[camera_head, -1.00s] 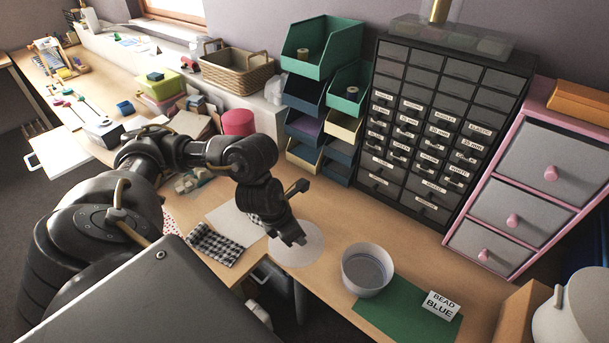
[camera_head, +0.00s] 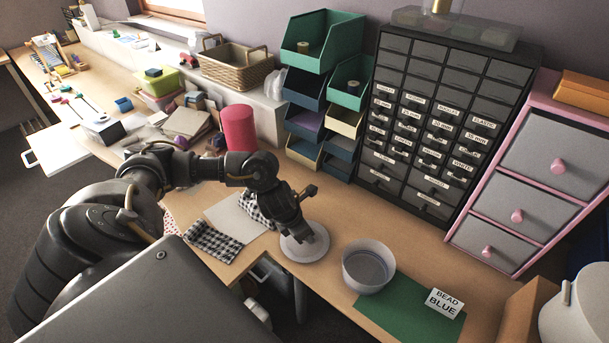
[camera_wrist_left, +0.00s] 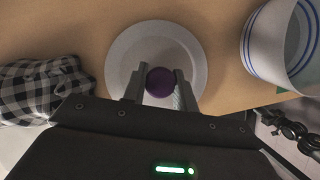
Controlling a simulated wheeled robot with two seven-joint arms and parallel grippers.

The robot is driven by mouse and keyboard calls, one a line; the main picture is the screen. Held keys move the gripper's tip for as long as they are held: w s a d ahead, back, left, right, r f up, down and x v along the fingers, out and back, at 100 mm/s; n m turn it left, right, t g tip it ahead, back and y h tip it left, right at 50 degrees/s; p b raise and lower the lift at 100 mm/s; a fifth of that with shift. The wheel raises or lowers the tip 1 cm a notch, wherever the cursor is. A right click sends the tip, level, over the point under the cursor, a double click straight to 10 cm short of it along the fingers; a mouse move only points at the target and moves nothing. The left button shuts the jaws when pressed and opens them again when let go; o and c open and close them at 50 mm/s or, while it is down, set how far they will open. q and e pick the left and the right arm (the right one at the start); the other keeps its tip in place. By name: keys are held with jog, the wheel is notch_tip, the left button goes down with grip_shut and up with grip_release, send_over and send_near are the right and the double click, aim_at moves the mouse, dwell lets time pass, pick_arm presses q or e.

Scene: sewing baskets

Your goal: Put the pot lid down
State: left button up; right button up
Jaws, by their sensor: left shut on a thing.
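The pot lid (camera_head: 299,253) is a round, pale grey disc over the wooden bench, near its front edge. In the left wrist view the lid (camera_wrist_left: 125,55) has a dark purple round knob (camera_wrist_left: 159,82) at its middle. My left gripper (camera_head: 308,236) is above the lid, pointing down. In the wrist view its fingers (camera_wrist_left: 159,88) are shut on the knob from both sides. I cannot tell whether the lid touches the bench. My right gripper is not in view.
A green mat (camera_head: 408,312) with a "BEAD BLUE" card (camera_head: 444,302) lies right of the pot. A checked cloth (camera_head: 212,243) lies left of the lid. Stacked bins (camera_head: 320,50) and a drawer cabinet (camera_head: 440,120) stand behind. Bare bench lies between lid and cabinet.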

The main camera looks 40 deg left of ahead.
pick_arm(q)
jog(key=shift+f, duration=0.1)
jog(key=o, duration=0.9)
jog(key=shift+o, duration=0.2)
jog(key=shift+r, duration=0.2)
jog(key=p+v, duration=0.2)
jog(key=v, duration=1)
jog(key=shift+w+d, duration=0.1)
jog(key=shift+d, duration=0.05)
